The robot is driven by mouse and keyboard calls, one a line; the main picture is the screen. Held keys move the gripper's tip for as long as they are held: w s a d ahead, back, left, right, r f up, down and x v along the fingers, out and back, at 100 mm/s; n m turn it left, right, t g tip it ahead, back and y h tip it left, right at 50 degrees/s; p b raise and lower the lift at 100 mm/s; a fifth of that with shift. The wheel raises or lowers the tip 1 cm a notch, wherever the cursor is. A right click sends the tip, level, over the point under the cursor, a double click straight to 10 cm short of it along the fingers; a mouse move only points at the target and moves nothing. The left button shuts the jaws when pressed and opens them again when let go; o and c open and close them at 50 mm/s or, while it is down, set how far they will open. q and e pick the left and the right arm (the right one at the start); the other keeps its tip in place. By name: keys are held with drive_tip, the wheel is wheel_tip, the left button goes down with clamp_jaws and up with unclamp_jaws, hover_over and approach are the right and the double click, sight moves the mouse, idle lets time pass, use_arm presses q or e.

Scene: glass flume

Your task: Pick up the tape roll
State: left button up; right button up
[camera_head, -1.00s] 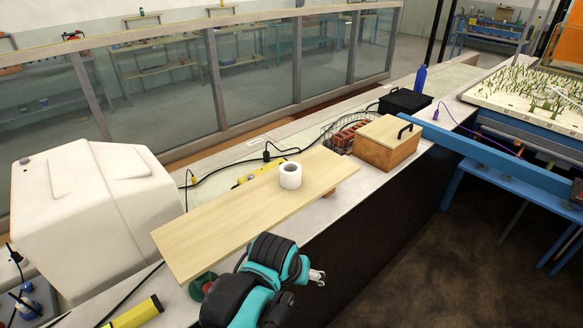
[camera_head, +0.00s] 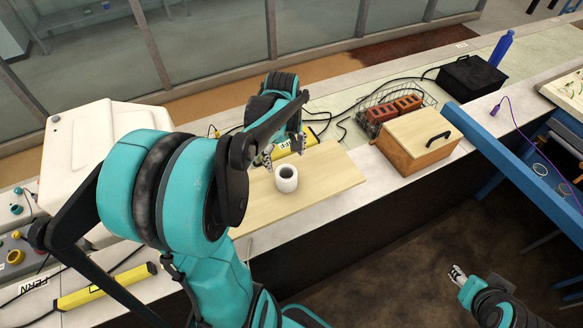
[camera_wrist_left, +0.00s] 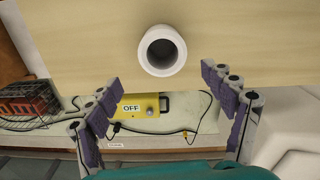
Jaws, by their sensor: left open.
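The white tape roll (camera_head: 286,178) stands on a flat side on the pale wooden board (camera_head: 325,172), hole facing up. My left gripper (camera_head: 284,152) is open and empty, just behind the roll in the head view. In the left wrist view the tape roll (camera_wrist_left: 162,50) appears just past the gap between the spread fingers (camera_wrist_left: 160,80), touching neither. My right gripper (camera_head: 457,274) is at the lower right, away from the board; its finger opening is too small to read.
A yellow device marked OFF (camera_wrist_left: 140,106) lies behind the board with black cables. A wooden box (camera_head: 418,140), a wire basket (camera_head: 388,112) with red bricks and a black box (camera_head: 470,78) stand to the right. A white case (camera_head: 75,165) is at left.

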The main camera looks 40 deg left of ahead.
sight(285, 172)
use_arm(q)
drive_tip(key=f, duration=0.6)
drive_tip(key=shift+s+d+f, duration=0.2)
drive_tip(key=shift+s+d, duration=0.1)
drive_tip(key=shift+s, duration=0.1)
drive_tip(key=c, duration=1.3)
